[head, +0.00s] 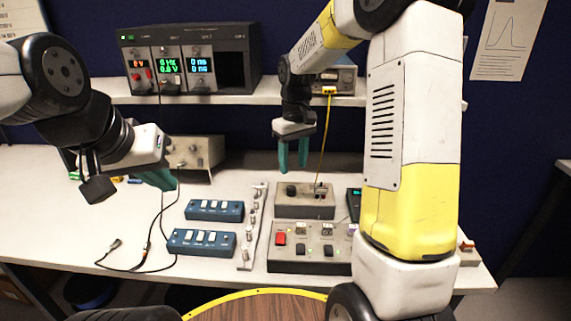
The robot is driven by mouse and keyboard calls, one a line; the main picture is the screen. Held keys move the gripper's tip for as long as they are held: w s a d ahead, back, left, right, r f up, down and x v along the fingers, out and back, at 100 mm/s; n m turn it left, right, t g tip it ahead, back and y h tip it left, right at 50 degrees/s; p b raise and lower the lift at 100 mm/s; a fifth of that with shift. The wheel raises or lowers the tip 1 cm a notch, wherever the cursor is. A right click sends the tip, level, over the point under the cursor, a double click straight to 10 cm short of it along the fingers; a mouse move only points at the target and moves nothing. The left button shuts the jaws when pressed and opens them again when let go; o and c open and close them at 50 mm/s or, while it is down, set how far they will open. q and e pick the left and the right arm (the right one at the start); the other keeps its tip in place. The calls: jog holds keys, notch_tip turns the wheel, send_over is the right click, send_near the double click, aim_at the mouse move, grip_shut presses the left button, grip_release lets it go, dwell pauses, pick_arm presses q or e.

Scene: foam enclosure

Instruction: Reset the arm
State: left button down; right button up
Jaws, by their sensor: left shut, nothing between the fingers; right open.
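My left arm comes in from the left, and its gripper (160,180) is over the left part of the white bench. Its green fingers are together with nothing between them, close to a black cable. My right arm rises on the right and bends over to the middle. Its gripper (293,168) points down with two green fingers apart and empty. It hangs above and behind a grey box (304,210) with a knob. The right forearm hides part of the bench's right side.
A rack instrument (187,60) with lit displays stands on the shelf (240,99). On the bench (60,215) are blue switch boxes (201,242), a grey panel with a red button (280,239) and a beige box (190,152). A yellow cable (323,135) hangs near my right gripper. Black cables (150,245) lie at left.

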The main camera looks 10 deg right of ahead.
jog(key=shift+r, duration=0.15)
jog(key=s+r+m+t, duration=0.1)
jog(key=s+r+t, duration=0.1)
jog(key=s+r, duration=0.2)
jog(key=s+d+r+m+t+y, duration=0.1)
jog(key=s+r, duration=0.3)
jog(key=s, duration=0.7)
jog(key=s+d+r+m+t+y, duration=0.1)
jog(key=s+r+m+t, duration=0.2)
jog(key=s, duration=0.5)
jog(key=shift+r, duration=0.4)
jog(key=shift+s, duration=0.1)
